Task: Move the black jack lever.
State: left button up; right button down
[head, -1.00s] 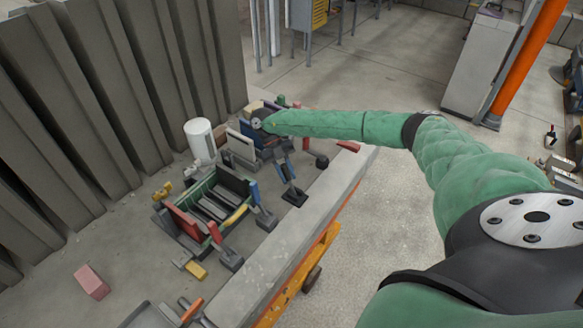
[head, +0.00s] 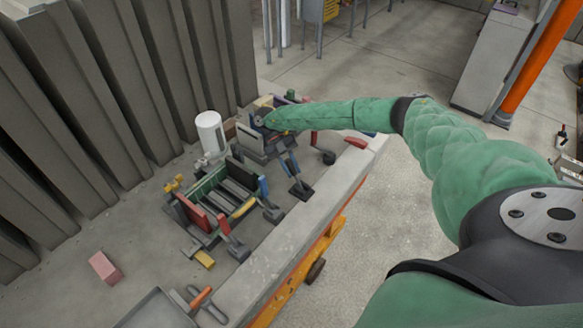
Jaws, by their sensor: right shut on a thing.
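My right arm reaches in from the right, and its gripper (head: 259,120) is at the far end of the row of mould parts. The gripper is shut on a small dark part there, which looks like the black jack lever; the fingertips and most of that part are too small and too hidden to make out. Next to it stands a mould unit with a grey plate (head: 248,141). A nearer mould frame with green and red side panels (head: 194,212) and a black plate (head: 240,172) stands in front of it. My left gripper is not in view.
A white cylinder (head: 210,132) stands left of the mould units. Strut feet (head: 301,191) stand along the right side, by the concrete edge (head: 285,235). A pink block (head: 104,268) and a grey tray (head: 155,312) lie nearer. Grey ribbed panels (head: 120,85) rise at the left.

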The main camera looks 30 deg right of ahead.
aim_at(293, 167)
jog(key=c, duration=1.3)
grip_release()
jog(key=shift+w, duration=0.1)
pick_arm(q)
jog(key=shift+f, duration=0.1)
pick_arm(e)
jog(key=shift+o, duration=0.2)
jog(key=shift+r+b, duration=0.7)
jog(key=shift+r, duration=0.1)
jog(key=shift+s+d+r+b, duration=0.15)
jog(key=shift+r+b, duration=0.2)
jog(key=shift+r, duration=0.25)
jog(key=shift+s+d+r+b, duration=0.1)
jog(key=shift+r+b, duration=0.25)
jog(key=shift+r, duration=0.25)
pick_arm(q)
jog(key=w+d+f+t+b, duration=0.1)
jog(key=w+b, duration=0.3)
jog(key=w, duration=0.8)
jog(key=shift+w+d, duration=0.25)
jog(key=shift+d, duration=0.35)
pick_arm(e)
jog(key=s+d+r, duration=0.5)
jog(key=s+r, duration=0.2)
jog(key=s, duration=0.2)
jog(key=shift+s+d, duration=0.25)
jog(key=shift+f, duration=0.1)
